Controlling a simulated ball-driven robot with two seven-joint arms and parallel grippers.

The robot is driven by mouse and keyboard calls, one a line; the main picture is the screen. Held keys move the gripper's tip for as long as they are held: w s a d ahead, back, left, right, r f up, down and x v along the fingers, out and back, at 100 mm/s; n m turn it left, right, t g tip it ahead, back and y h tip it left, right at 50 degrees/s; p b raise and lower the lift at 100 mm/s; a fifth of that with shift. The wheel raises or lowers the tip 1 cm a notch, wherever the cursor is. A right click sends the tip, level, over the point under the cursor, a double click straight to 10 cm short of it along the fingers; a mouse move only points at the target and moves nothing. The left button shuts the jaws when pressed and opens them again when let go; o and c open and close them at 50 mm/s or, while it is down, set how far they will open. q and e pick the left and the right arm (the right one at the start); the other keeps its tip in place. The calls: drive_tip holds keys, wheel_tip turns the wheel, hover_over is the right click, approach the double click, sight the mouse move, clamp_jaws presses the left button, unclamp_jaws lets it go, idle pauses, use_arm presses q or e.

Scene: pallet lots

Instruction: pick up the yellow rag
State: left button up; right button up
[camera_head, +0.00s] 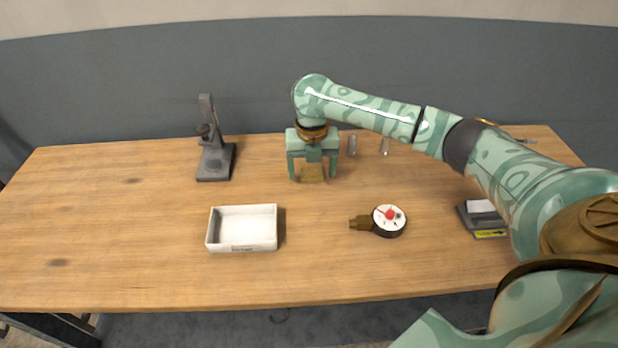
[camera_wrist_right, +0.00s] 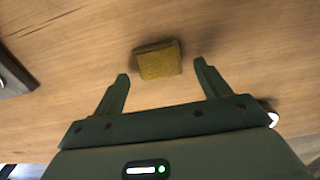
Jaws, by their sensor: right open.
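The yellow rag (camera_wrist_right: 158,61) is a small folded, dull yellow block lying on the wooden table in the right wrist view. In the head view a bit of the rag (camera_head: 313,172) shows between the fingers, towards the back of the table. My right gripper (camera_head: 312,177) points down over it with fingers open. In the wrist view the open fingers of the right gripper (camera_wrist_right: 161,70) stand on either side of the rag, with a gap to each; the rag is not gripped. My left gripper is not in view.
A dark upright stand (camera_head: 214,165) is left of the gripper. A white tray (camera_head: 243,247) lies front left. A round gauge (camera_head: 389,220) lies front right. A grey holder (camera_head: 470,220) sits further right under my arm. Two small glassy pieces (camera_head: 352,145) stand just right of the gripper.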

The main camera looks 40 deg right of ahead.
drive_tip(key=shift+f, duration=0.5)
drive_tip(key=shift+r, duration=0.25)
drive_tip(key=c, duration=1)
